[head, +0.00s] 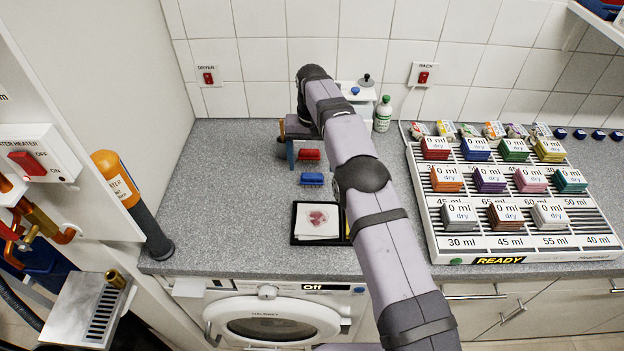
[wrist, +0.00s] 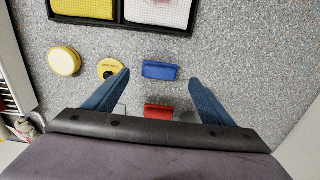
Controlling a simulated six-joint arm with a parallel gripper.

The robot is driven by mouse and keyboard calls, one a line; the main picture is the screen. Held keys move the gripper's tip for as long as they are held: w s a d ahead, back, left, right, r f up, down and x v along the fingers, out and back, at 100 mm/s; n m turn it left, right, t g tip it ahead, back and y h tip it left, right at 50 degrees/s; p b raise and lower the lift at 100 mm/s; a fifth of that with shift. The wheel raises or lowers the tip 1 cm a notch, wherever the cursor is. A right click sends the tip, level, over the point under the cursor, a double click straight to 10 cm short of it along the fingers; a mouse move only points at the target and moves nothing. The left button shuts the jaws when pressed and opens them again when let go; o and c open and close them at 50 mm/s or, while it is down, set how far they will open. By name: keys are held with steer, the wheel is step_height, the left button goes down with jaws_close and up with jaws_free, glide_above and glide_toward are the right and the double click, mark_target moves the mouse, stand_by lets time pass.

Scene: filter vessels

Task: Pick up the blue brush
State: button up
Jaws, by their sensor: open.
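The blue brush (head: 312,178) lies on the grey speckled counter, between the red brush and the black tray. It also shows in the wrist view (wrist: 160,71), ahead of my gripper, in the gap between the fingertips as seen there. My gripper (wrist: 160,78) is open with its blue fingers spread and nothing held. In the head view my gripper (head: 291,160) is at the back of the counter, behind the blue brush and partly hidden by my arm. The red brush (head: 309,154) lies behind the blue one; the wrist view shows it (wrist: 158,112) between the fingers, nearer the palm.
A black tray (head: 296,241) with a stained white cloth lies in front of the brushes. A yellow round item (wrist: 64,61) and a yellow-black disc (wrist: 107,69) are nearby. A white rack (head: 432,222) with coloured blocks fills the right. The counter left of the brushes is clear.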

mark_target(312, 175)
steer(key=shift+w+f+p, duration=0.1)
steer(key=shift+f+p, duration=1.35)
steer(key=shift+f, duration=1.55)
steer(key=c, duration=1.2)
